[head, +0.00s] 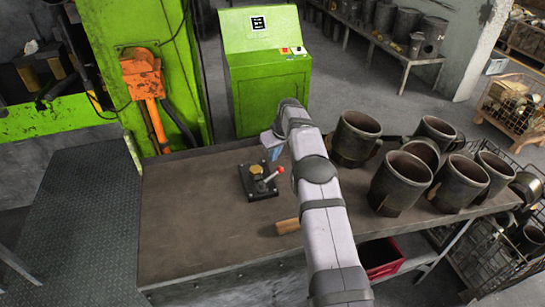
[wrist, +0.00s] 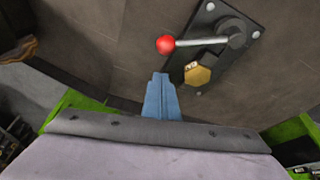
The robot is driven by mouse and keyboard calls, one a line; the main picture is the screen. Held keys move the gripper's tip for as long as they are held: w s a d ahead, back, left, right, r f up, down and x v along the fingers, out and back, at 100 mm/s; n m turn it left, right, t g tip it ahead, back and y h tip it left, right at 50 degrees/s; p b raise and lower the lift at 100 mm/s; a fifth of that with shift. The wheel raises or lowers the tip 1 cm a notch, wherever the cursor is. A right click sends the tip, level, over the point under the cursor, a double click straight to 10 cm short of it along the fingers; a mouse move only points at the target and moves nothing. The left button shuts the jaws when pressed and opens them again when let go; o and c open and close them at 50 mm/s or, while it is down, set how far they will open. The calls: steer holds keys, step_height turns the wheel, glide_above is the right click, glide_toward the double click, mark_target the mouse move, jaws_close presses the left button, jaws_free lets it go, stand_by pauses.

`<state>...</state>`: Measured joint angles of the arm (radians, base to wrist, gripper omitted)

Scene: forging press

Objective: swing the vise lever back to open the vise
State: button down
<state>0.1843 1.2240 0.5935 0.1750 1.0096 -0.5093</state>
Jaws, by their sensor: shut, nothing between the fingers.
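The vise (head: 259,181) is a small dark plate on the workbench, with a brass hex piece on it. It also shows in the wrist view (wrist: 218,48), where the brass hex piece (wrist: 198,74) lies near the plate's edge. The vise lever (head: 271,177) is a thin metal rod with a red ball end, pointing right in the head view. In the wrist view the lever (wrist: 198,42) runs left from its pivot to the red ball (wrist: 166,44). My gripper (wrist: 160,76) has blue fingers, shut and empty, a little short of the red ball in the picture. Contact is not visible.
The workbench (head: 200,225) has clear room left of the vise. Several dark metal cylinders (head: 400,180) stand on its right side. A wooden handle (head: 287,226) lies near my arm. A green control cabinet (head: 270,80) and green press (head: 125,50) stand behind.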

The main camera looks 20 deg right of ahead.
steer(key=shift+s+f, duration=0.2)
steer(key=shift+s+d+r, duration=0.15)
steer(key=shift+s, duration=0.25)
steer(key=shift+s+d+f+p, duration=0.1)
steer(key=shift+s+f+p, duration=0.1)
steer(key=shift+s+p, duration=0.35)
steer(key=shift+s, duration=0.1)
